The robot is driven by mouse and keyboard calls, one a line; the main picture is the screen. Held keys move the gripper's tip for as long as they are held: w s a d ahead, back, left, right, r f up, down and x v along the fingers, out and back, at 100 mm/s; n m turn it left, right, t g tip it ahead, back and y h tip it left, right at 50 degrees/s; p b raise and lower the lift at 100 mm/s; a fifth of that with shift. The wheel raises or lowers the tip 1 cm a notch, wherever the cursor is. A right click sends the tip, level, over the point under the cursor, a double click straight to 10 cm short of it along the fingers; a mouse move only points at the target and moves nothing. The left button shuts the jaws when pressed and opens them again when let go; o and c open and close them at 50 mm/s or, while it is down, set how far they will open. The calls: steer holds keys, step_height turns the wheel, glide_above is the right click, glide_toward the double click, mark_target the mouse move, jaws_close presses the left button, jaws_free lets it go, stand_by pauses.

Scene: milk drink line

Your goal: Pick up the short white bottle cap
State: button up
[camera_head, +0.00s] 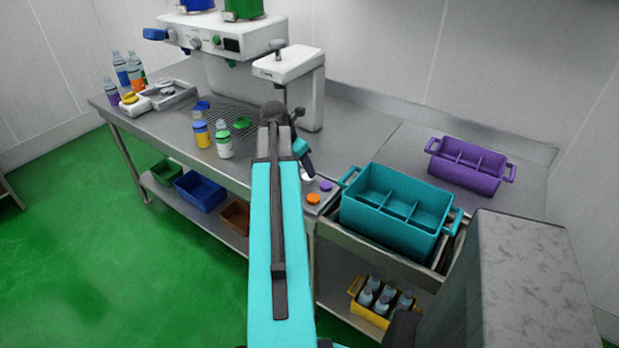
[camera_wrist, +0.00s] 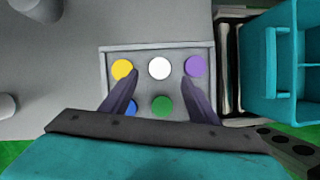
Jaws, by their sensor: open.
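The white bottle cap (camera_wrist: 159,68) lies in the middle of the far row of a small grey tray (camera_wrist: 105,88) in the wrist view. A yellow cap (camera_wrist: 122,69) is on its left and a purple cap (camera_wrist: 196,67) on its right. My gripper (camera_wrist: 158,80) is open above the tray, its two dark fingers spread to either side, with nothing between them in its grasp. The white cap appears between the fingertips, slightly beyond them. In the head view my arm partly hides the tray; the white cap (camera_head: 307,178) shows only in part. Its height is hard to judge.
A green cap (camera_wrist: 162,105) and a partly hidden blue cap (camera_wrist: 130,107) lie in the near row. A teal divided crate (camera_head: 403,207) stands close right of the tray. A purple crate (camera_head: 467,165) is behind it. Yellow and green-labelled bottles (camera_head: 224,143) stand left of my arm.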

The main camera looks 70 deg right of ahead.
mark_target(307, 178)
steer(key=shift+f, duration=0.1)
steer(key=shift+p+x, duration=0.7)
steer(key=shift+x, duration=1.8)
steer(key=shift+s+d, duration=0.1)
steer(key=c, duration=1.1)
steer(key=shift+r, duration=0.3)
